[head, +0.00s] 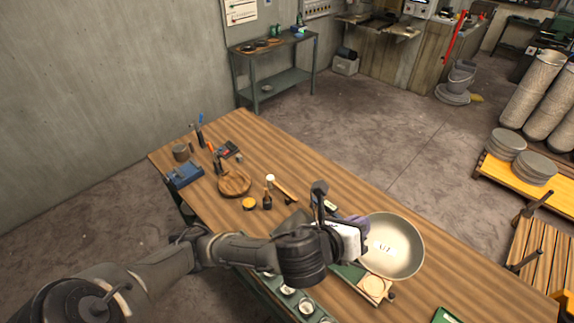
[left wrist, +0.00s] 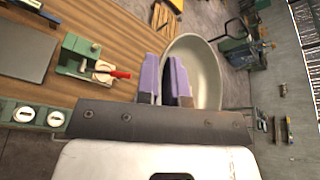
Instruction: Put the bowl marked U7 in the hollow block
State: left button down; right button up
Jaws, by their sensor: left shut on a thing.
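My left gripper (head: 358,232) is shut on the rim of a large pale metal bowl (head: 405,245). The bowl is tilted, its inside facing up, with a small mark like U7 in it. It is over the right part of the wooden bench. In the left wrist view the purple fingers (left wrist: 165,80) pinch the near edge of the bowl (left wrist: 205,62). A round brown wooden block (head: 234,182) with a dished top lies on the bench to the left, apart from the bowl; it looks like the hollow block. My right gripper is not in view.
A green fixture with a pale wooden piece (head: 374,287) sits just below the bowl. A mallet (head: 281,188), dark bottle (head: 267,200), yellow tin (head: 249,204) and blue box (head: 184,175) stand around the brown block. The bench's far middle strip is clear.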

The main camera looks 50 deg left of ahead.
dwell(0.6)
pick_arm(q)
jog(key=w+a+f+n+g+y+b, duration=0.1)
jog(key=w+a+f+n+y+b, duration=0.2)
jog(key=f, duration=0.5)
jog(key=w+a+f+n+g+y+b, duration=0.1)
jog(key=a+f+n+y+b, duration=0.1)
jog(key=a+f+b, duration=0.4)
jog(key=w+a+f+n+g+y+b, duration=0.1)
jog(key=w+a+f+n+y+b, duration=0.15)
jog(key=f, duration=0.65)
jog(key=a+f+n+g+y+b, duration=0.1)
jog(key=a+f+n+g+b, duration=0.1)
jog(key=a+f, duration=0.3)
jog(key=s+a+f+n+g+y+b, duration=0.1)
jog(key=a+f+n+g+y+b, duration=0.1)
jog(key=f, duration=0.7)
jog(key=a+f+n+g+y+b, duration=0.1)
jog(key=a+f+n+g+b, duration=0.3)
jog(key=a+f, duration=0.3)
jog(key=shift+s+a+f+y+b, duration=0.25)
jog(key=shift+a+f+y+b, duration=0.15)
jog(key=shift+a, duration=0.2)
jog(key=shift+f+b, duration=0.4)
jog(key=shift+f, duration=2.1)
jog(key=c, duration=1.2)
grip_release()
jog(key=shift+f, duration=0.1)
jog(key=shift+c, duration=0.2)
